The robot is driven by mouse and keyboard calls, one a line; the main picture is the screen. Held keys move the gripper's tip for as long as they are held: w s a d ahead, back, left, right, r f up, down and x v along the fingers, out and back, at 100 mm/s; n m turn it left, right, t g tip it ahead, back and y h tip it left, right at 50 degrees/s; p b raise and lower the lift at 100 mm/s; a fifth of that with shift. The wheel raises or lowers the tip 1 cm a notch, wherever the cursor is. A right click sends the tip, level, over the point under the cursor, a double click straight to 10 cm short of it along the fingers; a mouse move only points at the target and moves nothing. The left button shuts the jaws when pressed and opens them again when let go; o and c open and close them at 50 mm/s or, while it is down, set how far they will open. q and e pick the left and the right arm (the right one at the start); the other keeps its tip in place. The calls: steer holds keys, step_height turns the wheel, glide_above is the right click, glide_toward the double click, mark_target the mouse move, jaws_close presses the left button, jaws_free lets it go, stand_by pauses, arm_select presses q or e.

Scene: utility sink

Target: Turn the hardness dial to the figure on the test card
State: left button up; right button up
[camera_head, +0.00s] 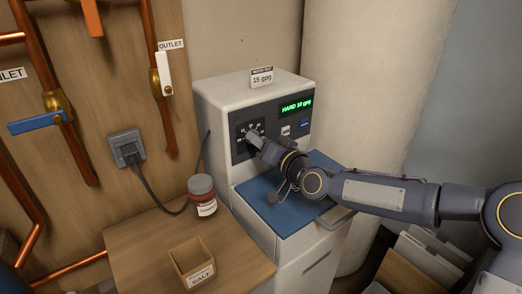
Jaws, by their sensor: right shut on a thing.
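The white softener cabinet (222,110) stands in the middle of the head view. On its front is the hardness dial panel (241,148), a dark plate with white marks. My right gripper (256,139) is at this panel, shut on the dial's knob. The gripper hides the knob and part of the scale. The green display (296,106) reads "HARD 10 gpg", though the digits are small. The test card (262,78) stands on top of the cabinet and reads "15 gpg". My left gripper is not in view.
A blue lid (314,163) lies below my right arm. A red-brown jar (202,194) and an open box marked SALT (192,262) stand on the wooden table (135,247). Copper pipes with valves and a socket (126,147) are on the left wall.

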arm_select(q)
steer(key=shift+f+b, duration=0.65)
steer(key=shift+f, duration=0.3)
arm_select(e)
steer(key=shift+f+m, duration=0.1)
steer(key=shift+m, duration=0.8)
steer(key=o, duration=1)
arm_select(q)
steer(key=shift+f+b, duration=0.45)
arm_select(e)
steer(key=v, duration=0.7)
steer(key=shift+s+d, duration=0.25)
steer(key=shift+s, duration=0.05)
